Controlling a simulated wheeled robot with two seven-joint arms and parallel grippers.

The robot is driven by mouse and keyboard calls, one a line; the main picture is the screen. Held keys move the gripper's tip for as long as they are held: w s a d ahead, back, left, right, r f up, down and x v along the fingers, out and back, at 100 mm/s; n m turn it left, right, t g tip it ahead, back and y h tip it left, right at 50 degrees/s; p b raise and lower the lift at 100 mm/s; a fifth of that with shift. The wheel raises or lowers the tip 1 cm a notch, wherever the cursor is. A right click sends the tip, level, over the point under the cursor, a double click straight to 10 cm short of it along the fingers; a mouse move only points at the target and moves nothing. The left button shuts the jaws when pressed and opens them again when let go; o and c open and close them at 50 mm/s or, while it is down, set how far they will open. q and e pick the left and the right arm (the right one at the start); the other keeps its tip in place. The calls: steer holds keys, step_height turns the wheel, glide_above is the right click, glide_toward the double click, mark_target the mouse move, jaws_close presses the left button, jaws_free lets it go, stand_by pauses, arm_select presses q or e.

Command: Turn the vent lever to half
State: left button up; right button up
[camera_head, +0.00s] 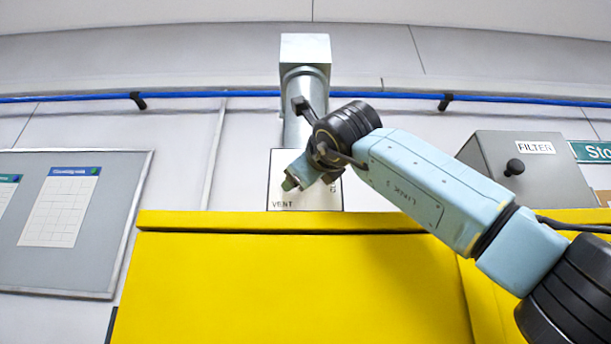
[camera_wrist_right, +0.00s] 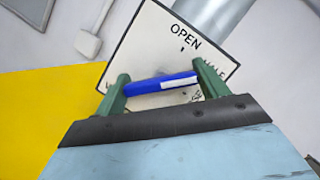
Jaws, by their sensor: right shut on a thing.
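The vent plate (camera_head: 280,190) is a white square panel on the wall under a metal duct, marked VENT at its lower left. In the right wrist view the plate (camera_wrist_right: 150,45) shows OPEN at the top and HALF at the right, partly covered. The vent lever (camera_wrist_right: 160,84) is a blue bar with a white stripe, lying across between the two green fingers. My right gripper (camera_wrist_right: 163,82) is shut on it. In the head view my right gripper (camera_head: 292,178) is in front of the plate and hides the lever. I cannot tell which mark the lever points to.
A yellow cabinet (camera_head: 290,285) stands below the plate, its top edge close under my right gripper. A grey filter box (camera_head: 525,165) with a black knob is at the right. A blue pipe (camera_head: 205,94) runs along the wall. A notice board (camera_head: 75,222) hangs at the left.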

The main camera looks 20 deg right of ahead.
steer(key=shift+m, duration=0.3)
steer(key=o, duration=1)
steer(key=b+v, duration=0.7)
steer(key=v, duration=0.6)
steer(key=shift+s+f, duration=0.1)
steer(key=shift+s, duration=0.05)
